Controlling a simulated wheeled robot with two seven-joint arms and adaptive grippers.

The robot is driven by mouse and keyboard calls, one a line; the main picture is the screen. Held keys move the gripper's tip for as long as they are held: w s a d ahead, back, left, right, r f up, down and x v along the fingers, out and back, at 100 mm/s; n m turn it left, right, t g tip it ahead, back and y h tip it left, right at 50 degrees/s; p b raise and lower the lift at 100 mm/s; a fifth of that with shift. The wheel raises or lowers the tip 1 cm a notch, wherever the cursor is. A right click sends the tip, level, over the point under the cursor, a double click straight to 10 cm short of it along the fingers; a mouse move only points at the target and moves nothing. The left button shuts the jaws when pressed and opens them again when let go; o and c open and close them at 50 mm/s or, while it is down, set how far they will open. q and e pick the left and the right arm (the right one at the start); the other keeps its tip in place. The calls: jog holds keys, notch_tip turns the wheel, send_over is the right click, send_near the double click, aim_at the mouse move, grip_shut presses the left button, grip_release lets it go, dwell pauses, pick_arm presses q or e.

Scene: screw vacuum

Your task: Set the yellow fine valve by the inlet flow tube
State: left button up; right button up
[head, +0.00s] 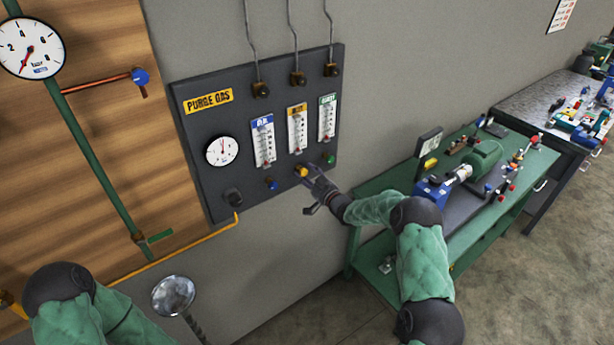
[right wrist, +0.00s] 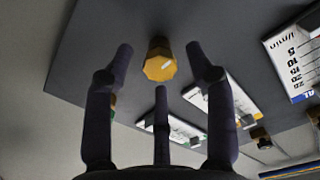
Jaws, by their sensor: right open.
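The yellow fine valve (head: 301,171) is a small knob on the dark purge gas panel (head: 205,190), under the flow tube with the yellow label (head: 297,130). In the right wrist view the yellow knob (right wrist: 160,60) lies ahead, between the spread fingers. My right gripper (head: 312,178) is open and empty, just in front of the knob; it also shows in the right wrist view (right wrist: 162,72). I see no finger clearly touching the knob. My left arm (head: 85,305) shows at the lower left, but its gripper is not visible.
A blue knob (head: 270,184) and a green knob (head: 329,158) sit either side of the yellow one. A round gauge (head: 221,151) and a black knob (head: 233,196) are at the panel's left. A green workbench (head: 375,255) with machinery stands to the right.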

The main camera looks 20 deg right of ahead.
grip_shut()
jog(key=n+b, duration=0.9)
jog(key=b, duration=0.6)
jog(key=shift+f+n, duration=0.1)
jog(key=shift+n, duration=0.2)
jog(key=shift+n+b, duration=1.1)
jog(key=shift+b, duration=0.3)
grip_release()
jog(key=shift+a, duration=0.1)
jog(key=shift+s, duration=0.1)
